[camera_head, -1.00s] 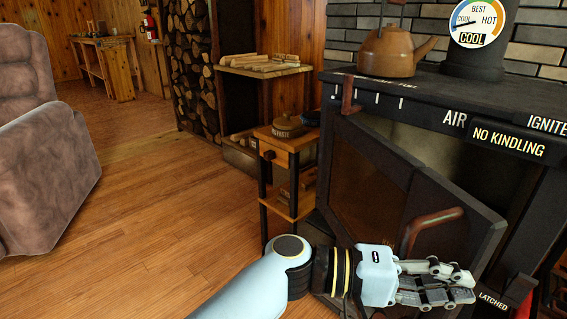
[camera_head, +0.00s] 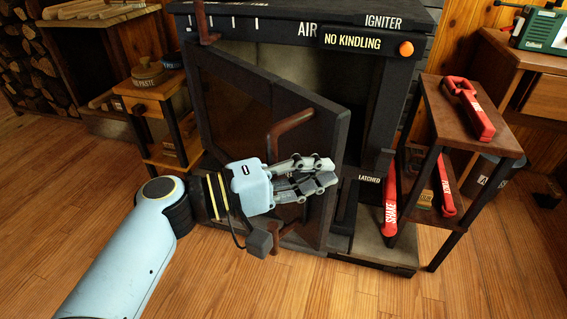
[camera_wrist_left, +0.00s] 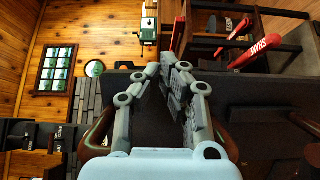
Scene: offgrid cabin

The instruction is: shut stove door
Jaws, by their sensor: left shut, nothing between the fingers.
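The black stove (camera_head: 375,130) stands in the middle of the head view with its door (camera_head: 330,150) swung partly open toward me. The door is hinged at the left and has a dark glass pane. A curved copper-brown handle (camera_head: 291,128) is on the door's front; its lower part is hidden behind my gripper. My left gripper (camera_head: 328,172) is shut and empty in front of the door, pointing right, near its free edge. I cannot tell whether it touches the door. The fingers also show in the left wrist view (camera_wrist_left: 167,70). My right gripper is out of view.
A small side table (camera_head: 470,125) with red tools stands right of the stove. A wooden stand (camera_head: 150,95) with tins is at the left. The stove's opening shows behind the door's free edge. The wooden floor (camera_head: 340,290) in front is clear.

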